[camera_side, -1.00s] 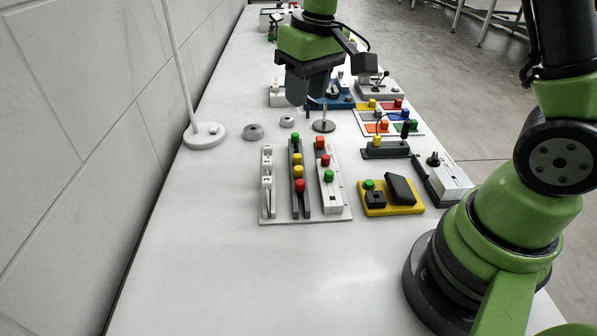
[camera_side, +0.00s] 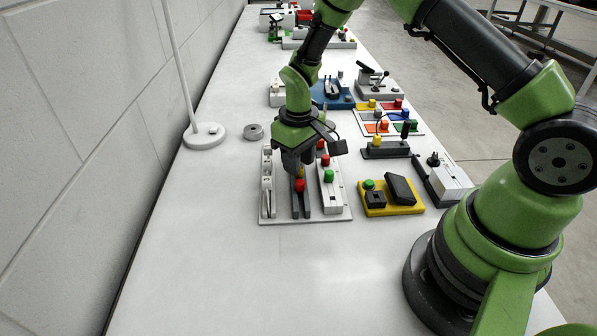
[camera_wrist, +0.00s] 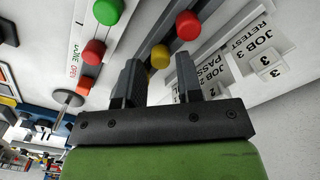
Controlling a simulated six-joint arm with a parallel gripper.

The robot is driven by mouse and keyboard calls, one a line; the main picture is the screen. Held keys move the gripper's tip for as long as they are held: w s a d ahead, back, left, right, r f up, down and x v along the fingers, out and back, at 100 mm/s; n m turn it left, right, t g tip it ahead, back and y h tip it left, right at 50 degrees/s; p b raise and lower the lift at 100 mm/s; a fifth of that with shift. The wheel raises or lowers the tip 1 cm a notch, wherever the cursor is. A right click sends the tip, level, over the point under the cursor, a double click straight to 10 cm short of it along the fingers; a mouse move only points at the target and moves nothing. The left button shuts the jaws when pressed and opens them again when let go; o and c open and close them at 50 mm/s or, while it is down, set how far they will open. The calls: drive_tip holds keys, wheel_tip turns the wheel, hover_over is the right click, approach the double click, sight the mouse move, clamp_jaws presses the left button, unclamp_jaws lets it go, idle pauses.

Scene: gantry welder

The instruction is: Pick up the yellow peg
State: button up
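A yellow peg (camera_side: 301,173) stands in the dark middle rail of the white rack, just behind a red peg (camera_side: 299,186). The wrist view shows the same yellow peg (camera_wrist: 160,56) and red peg (camera_wrist: 188,25) on the rail. My gripper (camera_side: 297,164) points down over the rail. In the wrist view my gripper (camera_wrist: 157,64) has its two fingers apart, with the yellow peg in line with the gap between them. I cannot tell whether the fingertips reach beside it. The rail's farther pegs are hidden by the gripper.
Right beside the rail, a white holder (camera_side: 331,197) carries red and green knobs. A white slotted block (camera_side: 267,185) holds labelled cards on the left. A yellow switch box (camera_side: 404,207) stands to the right. The front table is clear.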

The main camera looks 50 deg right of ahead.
drive_tip(key=shift+f, duration=0.95)
drive_tip(key=shift+c, duration=0.4)
clamp_jaws()
drive_tip(key=shift+r, duration=0.15)
